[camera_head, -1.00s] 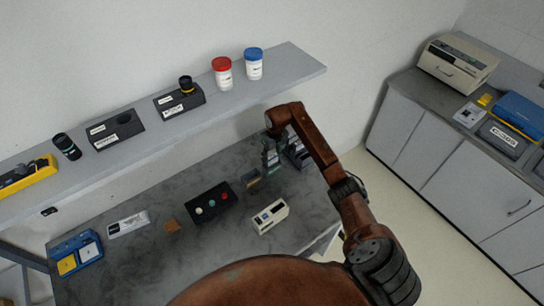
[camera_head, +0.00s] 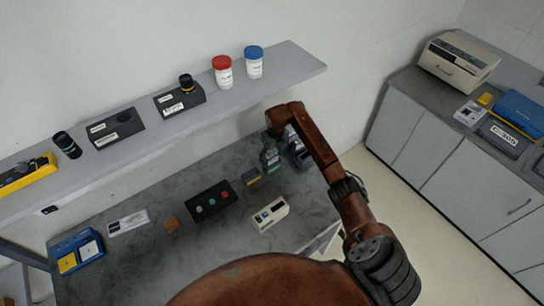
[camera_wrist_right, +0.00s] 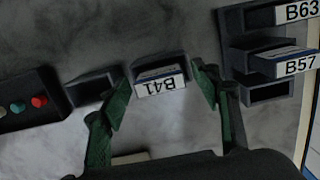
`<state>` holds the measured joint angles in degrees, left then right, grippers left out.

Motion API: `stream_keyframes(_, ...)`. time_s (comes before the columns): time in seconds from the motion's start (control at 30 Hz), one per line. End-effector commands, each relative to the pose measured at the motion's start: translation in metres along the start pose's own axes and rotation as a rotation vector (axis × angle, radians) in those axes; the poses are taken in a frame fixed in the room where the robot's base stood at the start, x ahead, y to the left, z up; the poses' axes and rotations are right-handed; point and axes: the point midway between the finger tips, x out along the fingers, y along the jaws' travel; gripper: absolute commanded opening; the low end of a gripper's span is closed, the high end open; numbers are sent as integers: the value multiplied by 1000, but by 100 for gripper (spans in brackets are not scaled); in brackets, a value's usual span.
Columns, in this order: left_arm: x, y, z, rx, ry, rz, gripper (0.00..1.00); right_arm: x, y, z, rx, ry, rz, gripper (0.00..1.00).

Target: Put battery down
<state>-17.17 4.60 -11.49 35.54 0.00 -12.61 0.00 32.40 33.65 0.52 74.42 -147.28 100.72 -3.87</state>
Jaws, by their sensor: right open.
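The battery labelled B41 (camera_wrist_right: 160,83) sits in a small dark holder (camera_wrist_right: 158,63) in the right wrist view, its label upside down there. My right gripper (camera_wrist_right: 163,88) has its green fingers spread, one on each side of the battery, with small gaps visible. In the head view, my right gripper (camera_head: 271,157) is low over the back of the grey table (camera_head: 160,265), and the battery cannot be made out there. My left gripper is not in view.
A rack (camera_wrist_right: 262,55) with batteries labelled B63 and B57 stands close right of the fingers. An empty dark holder (camera_wrist_right: 90,90) and a black button box (camera_head: 211,200) are to the left. A white device (camera_head: 270,215) stands in front. A shelf (camera_head: 220,100) runs above.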

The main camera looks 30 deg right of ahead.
Motion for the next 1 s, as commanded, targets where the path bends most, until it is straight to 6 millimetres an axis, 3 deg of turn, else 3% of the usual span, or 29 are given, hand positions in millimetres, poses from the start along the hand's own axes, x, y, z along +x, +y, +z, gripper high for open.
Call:
stream_keyframes(0.17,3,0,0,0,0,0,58,-22,-2,2,-1,-4,-3,57)
stream_keyframes(0.6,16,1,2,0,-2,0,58,-106,-1,1,0,-2,-3,57)
stream_keyframes(0.8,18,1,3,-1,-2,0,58,-121,0,0,0,-1,0,57)
stream_keyframes(1.0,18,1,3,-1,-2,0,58,-122,0,0,0,0,1,57)
